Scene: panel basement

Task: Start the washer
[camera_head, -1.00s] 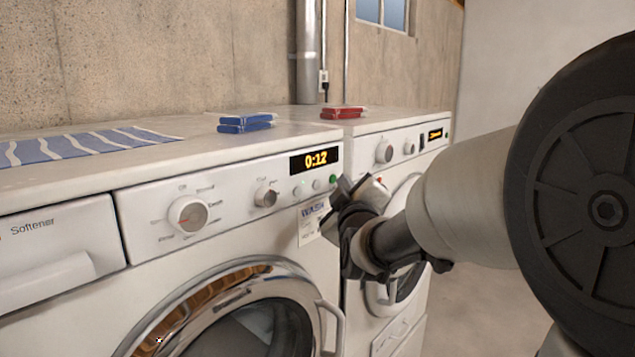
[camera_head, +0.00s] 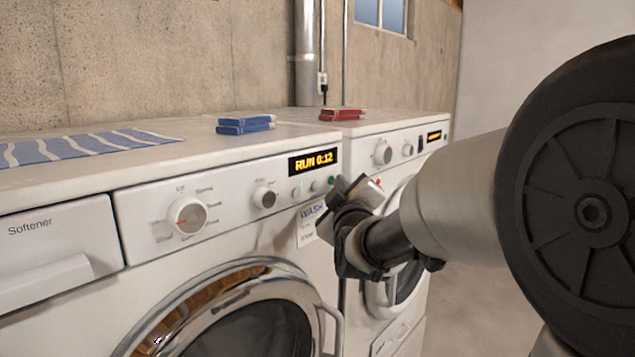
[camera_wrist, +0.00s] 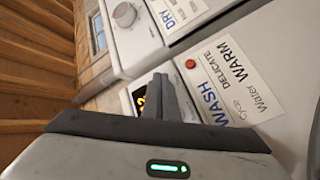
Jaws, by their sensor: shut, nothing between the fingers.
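The washer (camera_head: 245,232) is the white front-loader on the left, with its round door closed. Its display (camera_head: 314,162) reads "RUN 0:12". A large dial (camera_head: 187,215), a smaller knob (camera_head: 264,197) and small round buttons sit on its panel. A green button (camera_head: 332,181) is at the panel's right end. My gripper (camera_head: 341,186) is shut and empty, with its tips right by the green button; I cannot tell whether they touch it. In the wrist view the shut fingers (camera_wrist: 165,97) cover part of the panel, beside the lit display (camera_wrist: 140,101) and the "WASH" label (camera_wrist: 208,98).
A second white machine (camera_head: 375,135) stands to the right; its "DRY" label (camera_wrist: 172,14) shows in the wrist view. Blue boxes (camera_head: 246,124), red boxes (camera_head: 341,114) and a striped blue cloth (camera_head: 75,147) lie on top. Open floor (camera_head: 470,290) is at the right.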

